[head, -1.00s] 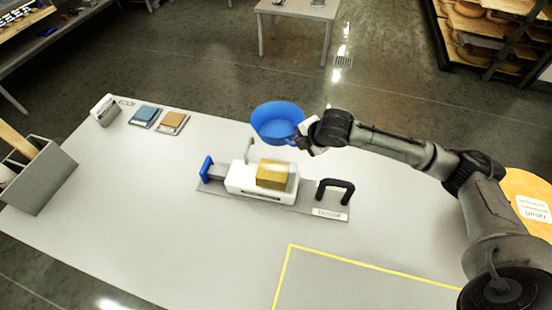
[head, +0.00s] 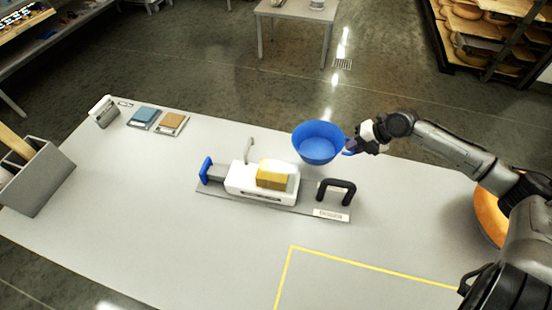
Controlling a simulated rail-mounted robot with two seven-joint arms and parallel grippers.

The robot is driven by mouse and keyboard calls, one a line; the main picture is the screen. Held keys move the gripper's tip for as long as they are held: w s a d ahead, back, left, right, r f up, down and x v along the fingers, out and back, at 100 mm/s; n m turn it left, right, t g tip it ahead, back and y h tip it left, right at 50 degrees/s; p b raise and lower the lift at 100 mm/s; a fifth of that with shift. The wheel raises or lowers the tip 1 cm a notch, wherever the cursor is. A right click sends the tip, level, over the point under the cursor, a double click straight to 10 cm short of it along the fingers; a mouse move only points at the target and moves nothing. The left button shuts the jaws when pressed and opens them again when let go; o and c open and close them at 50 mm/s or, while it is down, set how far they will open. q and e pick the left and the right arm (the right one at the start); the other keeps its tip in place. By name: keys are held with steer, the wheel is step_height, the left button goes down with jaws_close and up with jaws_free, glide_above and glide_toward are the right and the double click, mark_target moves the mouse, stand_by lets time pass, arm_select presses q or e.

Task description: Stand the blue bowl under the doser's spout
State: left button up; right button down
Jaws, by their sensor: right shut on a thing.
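The blue bowl (head: 318,146) is held in the air above the far edge of the table, behind and to the right of the doser. My right gripper (head: 356,147) is shut on the bowl's right side, and the bowl looks roughly upright. The white doser (head: 234,180) sits on a grey base on the table, with a yellow block on top, a blue end piece at left and a black handle at right. Its thin curved spout (head: 249,149) rises at the back, with the bowl to the right of it. My left gripper is not in view.
A blue pad (head: 144,115) and a tan pad (head: 172,122) lie at the far left of the table. A grey bin (head: 40,185) stands at the left edge. A yellow outline (head: 370,268) marks the clear front right area. A cheese wheel (head: 488,215) is partly behind my arm.

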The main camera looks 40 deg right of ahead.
mark_target(314, 151)
steer(key=shift+d, duration=0.15)
steer(key=shift+f, duration=0.15)
steer(key=w+a+f, duration=0.1)
steer(key=w+a, duration=0.1)
steer(key=w+a+f+b, duration=0.1)
steer(key=w+a+f, duration=0.1)
steer(key=w, duration=0.1)
steer(key=w+a+f, duration=0.1)
steer(key=w+a, duration=0.1)
steer(key=shift+w+f, duration=0.4)
steer(key=shift+w+a+f, duration=0.6)
steer(key=shift+w+f, duration=0.1)
steer(key=shift+w, duration=0.1)
steer(key=shift+w+a+f, duration=0.55)
steer(key=shift+w+f, duration=0.15)
steer(key=shift+w, duration=0.05)
steer(key=c, duration=1.2)
jaws_free()
steer(key=shift+s, duration=0.1)
steer(key=v, duration=1.2)
steer(key=shift+d, duration=0.2)
